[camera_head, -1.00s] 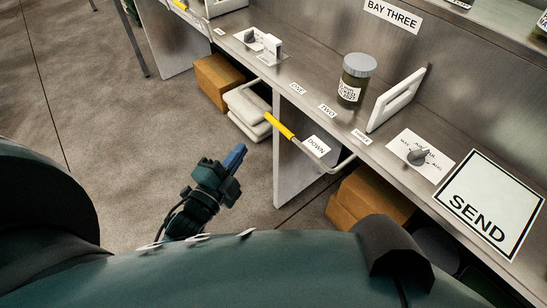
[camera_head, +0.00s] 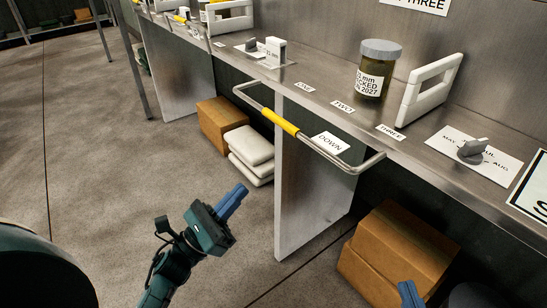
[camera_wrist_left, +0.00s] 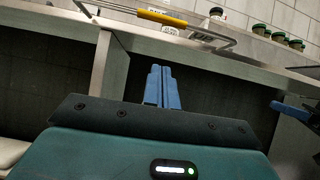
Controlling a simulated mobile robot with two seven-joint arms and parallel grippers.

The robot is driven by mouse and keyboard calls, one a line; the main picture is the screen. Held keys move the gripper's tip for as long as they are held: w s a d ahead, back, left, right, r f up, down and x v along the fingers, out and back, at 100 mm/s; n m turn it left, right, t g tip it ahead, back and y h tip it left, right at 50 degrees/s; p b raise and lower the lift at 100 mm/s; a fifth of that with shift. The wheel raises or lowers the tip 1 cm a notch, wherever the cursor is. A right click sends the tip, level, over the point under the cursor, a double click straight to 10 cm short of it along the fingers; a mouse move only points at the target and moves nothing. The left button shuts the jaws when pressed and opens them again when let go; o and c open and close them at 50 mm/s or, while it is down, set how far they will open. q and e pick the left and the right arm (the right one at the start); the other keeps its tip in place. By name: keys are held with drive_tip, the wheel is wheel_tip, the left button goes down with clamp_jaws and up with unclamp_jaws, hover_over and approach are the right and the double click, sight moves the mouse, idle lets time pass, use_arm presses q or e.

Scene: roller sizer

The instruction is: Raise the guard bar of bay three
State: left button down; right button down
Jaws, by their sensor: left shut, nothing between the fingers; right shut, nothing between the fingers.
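The guard bar (camera_head: 280,121) is a metal U-shaped rail with a yellow grip, jutting from the counter's front edge below the bay three sign (camera_head: 415,5). A "DOWN" label (camera_head: 331,143) shows beside its grip. The bar also shows at the top of the left wrist view (camera_wrist_left: 161,17). My left gripper (camera_head: 233,200) is shut and empty, below and in front of the bar, apart from it; its blue fingers also show in the left wrist view (camera_wrist_left: 162,84). My right gripper (camera_head: 409,292) is shut and empty at the bottom edge, mostly cut off.
On the counter stand a labelled jar (camera_head: 378,70), a white frame-shaped handle (camera_head: 430,90) and a dial (camera_head: 472,149). Cardboard boxes (camera_head: 390,250) and white sacks (camera_head: 250,147) lie below. A support panel (camera_head: 305,195) stands under the bar. Floor at left is clear.

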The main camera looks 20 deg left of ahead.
idle(0.4)
use_arm(q)
drive_tip(key=s+r+p+x, duration=0.1)
drive_tip(key=r+x, duration=0.1)
drive_tip(key=x, duration=1)
drive_tip(key=shift+a+r, duration=0.2)
drive_tip(key=shift+r, duration=0.15)
use_arm(e)
drive_tip(key=shift+w+d+h, duration=0.15)
drive_tip(key=shift+d+h, duration=0.1)
drive_tip(key=shift+h, duration=0.15)
use_arm(q)
drive_tip(key=shift+w+r+p, duration=0.1)
drive_tip(key=shift+p, duration=0.2)
use_arm(e)
drive_tip(key=shift+r, duration=0.2)
use_arm(q)
drive_tip(key=shift+r+g+p, duration=0.3)
drive_tip(key=shift+r+p, duration=0.05)
drive_tip(key=shift+p, duration=0.7)
use_arm(e)
drive_tip(key=shift+d+f+m+g+h, duration=0.15)
drive_tip(key=shift+d+m+g+h, duration=0.25)
drive_tip(key=shift+m+g+h, duration=0.35)
